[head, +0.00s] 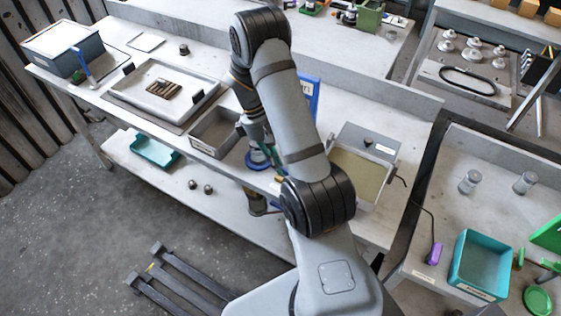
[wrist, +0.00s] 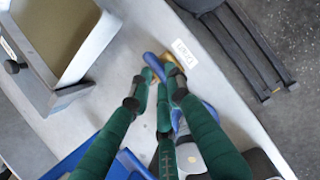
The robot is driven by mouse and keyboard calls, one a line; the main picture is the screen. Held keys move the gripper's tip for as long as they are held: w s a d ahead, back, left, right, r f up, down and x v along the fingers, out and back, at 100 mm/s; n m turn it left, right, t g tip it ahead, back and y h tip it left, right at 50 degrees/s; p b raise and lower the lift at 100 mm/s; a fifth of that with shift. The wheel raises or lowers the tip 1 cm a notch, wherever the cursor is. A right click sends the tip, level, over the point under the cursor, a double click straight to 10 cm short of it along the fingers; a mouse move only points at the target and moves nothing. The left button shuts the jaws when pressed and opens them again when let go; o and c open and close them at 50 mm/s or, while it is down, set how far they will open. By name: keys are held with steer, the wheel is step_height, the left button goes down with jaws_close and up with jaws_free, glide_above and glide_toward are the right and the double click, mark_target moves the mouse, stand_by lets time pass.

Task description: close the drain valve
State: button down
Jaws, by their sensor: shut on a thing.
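The drain valve shows a blue handle (wrist: 152,64) and a brass-coloured part (wrist: 176,75) at the bench's front edge in the wrist view. In the head view its blue part (head: 257,161) is partly hidden by my arm, and a small brass-coloured bit (head: 281,178) shows beside it. My gripper (wrist: 160,76) has green fingers with black joints. Its fingertips are shut on the blue handle, close to the brass part. In the head view my gripper (head: 262,143) is largely covered by my arm. The handle's exact angle to the valve body is hard to tell.
A white label (wrist: 185,52) lies beside the valve. A grey box with a tan inside (head: 360,172) stands to its right in the head view. An open grey bin (head: 215,132) stands to the left, and a blue panel (head: 313,92) rises behind my arm.

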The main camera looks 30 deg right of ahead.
steer(key=c, duration=1.6)
jaws_free()
steer(key=shift+c, duration=0.2)
steer(key=v, duration=1.2)
steer(key=x, duration=1.2)
